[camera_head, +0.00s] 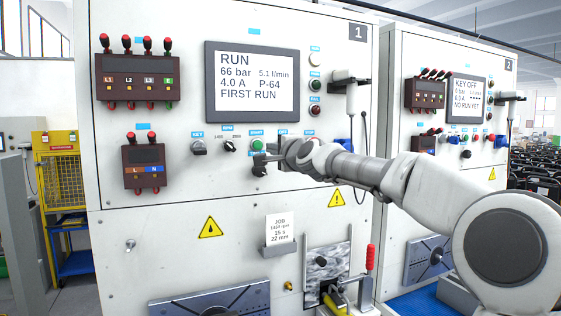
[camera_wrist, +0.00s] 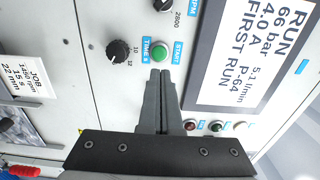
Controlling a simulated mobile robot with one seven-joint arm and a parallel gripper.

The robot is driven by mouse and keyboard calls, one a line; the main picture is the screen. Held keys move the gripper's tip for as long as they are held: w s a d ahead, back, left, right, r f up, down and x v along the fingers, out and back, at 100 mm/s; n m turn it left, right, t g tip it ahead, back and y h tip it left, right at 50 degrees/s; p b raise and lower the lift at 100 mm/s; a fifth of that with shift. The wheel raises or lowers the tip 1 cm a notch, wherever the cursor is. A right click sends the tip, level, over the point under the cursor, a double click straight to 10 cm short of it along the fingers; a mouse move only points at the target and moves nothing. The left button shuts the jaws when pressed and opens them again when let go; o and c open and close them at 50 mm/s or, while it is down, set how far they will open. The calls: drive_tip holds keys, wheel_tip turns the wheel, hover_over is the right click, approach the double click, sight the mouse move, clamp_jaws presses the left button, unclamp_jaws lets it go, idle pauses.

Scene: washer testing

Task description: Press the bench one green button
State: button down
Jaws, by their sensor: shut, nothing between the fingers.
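Bench one (camera_head: 180,225) is the large white panel marked 1 in the head view. Its green button (camera_head: 257,144) sits under a START label, below the screen. In the wrist view the green button (camera_wrist: 159,53) lies just beyond my fingertips. My gripper (camera_head: 262,160) is shut and empty, close to the button, at its lower right in the head view. In the wrist view my gripper's tips (camera_wrist: 160,72) line up with the button; I cannot tell whether they touch it. The screen (camera_head: 255,82) reads RUN, 66 bar, 5.1 l/min, 4.0 A, P-64, FIRST RUN.
A black time knob (camera_wrist: 119,52) is beside the button. A speed knob (camera_head: 231,145) and key switch (camera_head: 198,148) are to its left. White, green and red round fittings (camera_head: 315,86) line the screen's right side. Bench two (camera_head: 400,180) stands at the right, partly behind my arm.

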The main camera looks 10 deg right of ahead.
drive_tip(key=s+b, duration=0.1)
drive_tip(key=s, duration=0.1)
drive_tip(key=s+d+b, duration=0.1)
drive_tip(key=s+b, duration=0.1)
drive_tip(key=s, duration=0.1)
idle(0.3)
idle(0.7)
